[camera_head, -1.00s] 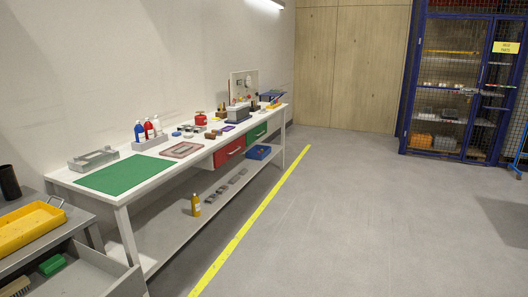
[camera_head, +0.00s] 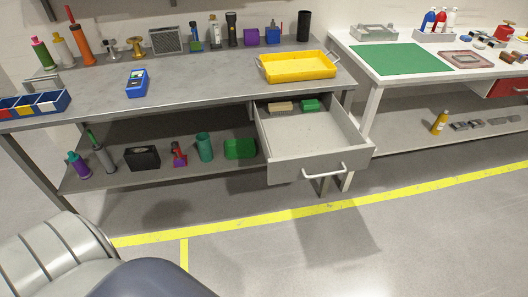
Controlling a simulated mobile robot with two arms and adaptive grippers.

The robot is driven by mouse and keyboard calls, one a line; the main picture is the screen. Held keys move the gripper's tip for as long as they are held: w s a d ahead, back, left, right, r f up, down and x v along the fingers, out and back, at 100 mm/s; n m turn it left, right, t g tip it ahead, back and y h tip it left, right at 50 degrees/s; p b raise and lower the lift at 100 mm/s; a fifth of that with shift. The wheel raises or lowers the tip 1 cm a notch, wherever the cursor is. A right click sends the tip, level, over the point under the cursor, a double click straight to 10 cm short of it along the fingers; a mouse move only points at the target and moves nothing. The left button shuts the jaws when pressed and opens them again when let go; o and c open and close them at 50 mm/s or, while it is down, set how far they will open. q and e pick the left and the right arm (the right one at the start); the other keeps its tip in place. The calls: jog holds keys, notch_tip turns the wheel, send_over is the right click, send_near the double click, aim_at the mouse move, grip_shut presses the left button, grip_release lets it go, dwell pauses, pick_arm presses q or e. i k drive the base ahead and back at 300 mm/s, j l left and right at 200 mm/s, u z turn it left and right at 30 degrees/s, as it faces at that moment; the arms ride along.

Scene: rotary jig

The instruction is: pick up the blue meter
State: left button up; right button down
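The blue meter (camera_head: 137,83) lies on the grey workbench (camera_head: 200,78), left of the middle of the top. It is a small blue handheld device with a dark screen at its upper end. Bare bench top surrounds it, and nothing touches it. Neither of my grippers shows in the head view; only rounded grey and dark parts of my own body show at the lower left.
A blue bin tray (camera_head: 60,103) sits at the bench's left end, a yellow tray (camera_head: 298,79) at its right. Bottles and tools line the back edge. An open drawer (camera_head: 318,147) juts out front right. The floor before the bench is clear.

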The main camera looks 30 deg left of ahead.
aim_at(136, 87)
jog(key=u, duration=1.95)
